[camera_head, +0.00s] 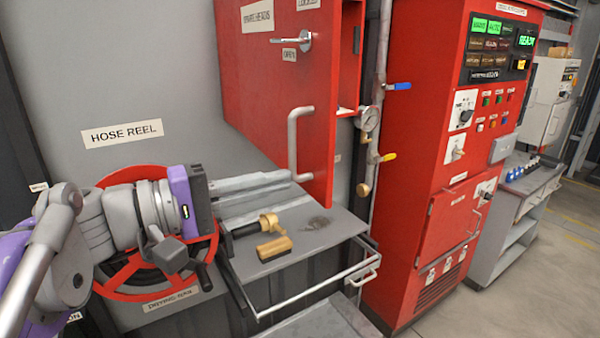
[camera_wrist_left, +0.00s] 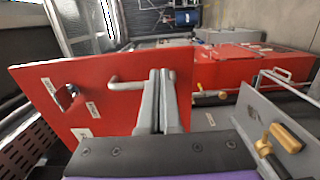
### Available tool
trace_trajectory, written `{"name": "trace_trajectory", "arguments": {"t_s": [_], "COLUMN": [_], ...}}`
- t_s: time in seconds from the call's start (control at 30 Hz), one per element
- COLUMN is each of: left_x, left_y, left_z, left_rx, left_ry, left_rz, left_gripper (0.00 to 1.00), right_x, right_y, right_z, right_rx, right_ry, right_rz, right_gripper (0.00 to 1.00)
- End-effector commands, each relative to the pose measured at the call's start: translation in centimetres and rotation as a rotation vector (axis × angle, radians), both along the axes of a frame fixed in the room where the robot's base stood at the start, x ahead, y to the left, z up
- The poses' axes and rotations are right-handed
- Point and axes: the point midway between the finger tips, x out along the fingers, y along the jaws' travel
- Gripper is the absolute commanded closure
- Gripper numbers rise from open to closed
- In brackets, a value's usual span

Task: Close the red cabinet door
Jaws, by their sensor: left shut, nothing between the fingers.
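The red cabinet door (camera_head: 265,95) stands open in the head view. Part of the red cabinet's inside (camera_head: 348,70) shows past its right edge. The door carries a grey bar handle (camera_head: 294,140) and a lever latch (camera_head: 305,40). My left gripper (camera_head: 287,179) is shut and empty, its fingers pointing right close to the lower end of the bar handle. In the left wrist view the shut fingers (camera_wrist_left: 158,80) lie in front of the door (camera_wrist_left: 95,95), beside the handle (camera_wrist_left: 122,82). I cannot tell whether they touch the door. My right gripper is not in view.
A red hose reel (camera_head: 125,280) is at the left. A pipe with a gauge (camera_head: 368,118) and a red control panel (camera_head: 440,210) stand to the right.

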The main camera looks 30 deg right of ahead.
Motion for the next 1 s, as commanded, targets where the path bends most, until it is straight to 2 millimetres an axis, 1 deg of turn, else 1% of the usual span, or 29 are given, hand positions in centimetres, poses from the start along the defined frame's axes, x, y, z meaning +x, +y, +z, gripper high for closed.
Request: {"name": "trace_trajectory", "arguments": {"t_s": [0.03, 0.1, 0.2, 0.3, 0.43, 0.8, 0.93, 1.0], "left_x": [-0.1, -0.1, 0.0, 0.0, 0.0, 0.0, -0.4, -0.7], "left_y": [-1.1, -2.2, -3.4, -4.2, -4.6, -4.8, -5.7, -6.7], "left_z": [0.1, 0.1, 0.1, 0.0, 0.0, 0.0, 0.1, 0.1], "left_rx": [-0.001, 0.0, 0.0, 0.0, 0.001, 0.001, 0.0, 0.0], "left_ry": [0.0, 0.0, 0.0, 0.0, 0.0, 0.0, -0.001, -0.001], "left_rz": [-0.004, -0.003, -0.002, 0.0, 0.0, 0.001, 0.006, 0.011], "left_gripper": [1.0, 1.0, 1.0, 1.0, 1.0, 1.0, 1.0, 1.0], "right_x": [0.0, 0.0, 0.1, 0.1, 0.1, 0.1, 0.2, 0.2], "right_y": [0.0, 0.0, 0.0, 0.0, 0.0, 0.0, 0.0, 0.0], "right_z": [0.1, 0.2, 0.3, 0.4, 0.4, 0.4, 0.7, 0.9], "right_rx": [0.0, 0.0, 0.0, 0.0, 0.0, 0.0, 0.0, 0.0], "right_ry": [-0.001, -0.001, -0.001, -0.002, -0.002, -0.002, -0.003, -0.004], "right_rz": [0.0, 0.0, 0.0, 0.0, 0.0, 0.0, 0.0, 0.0], "right_gripper": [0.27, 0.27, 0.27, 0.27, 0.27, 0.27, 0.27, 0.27]}}
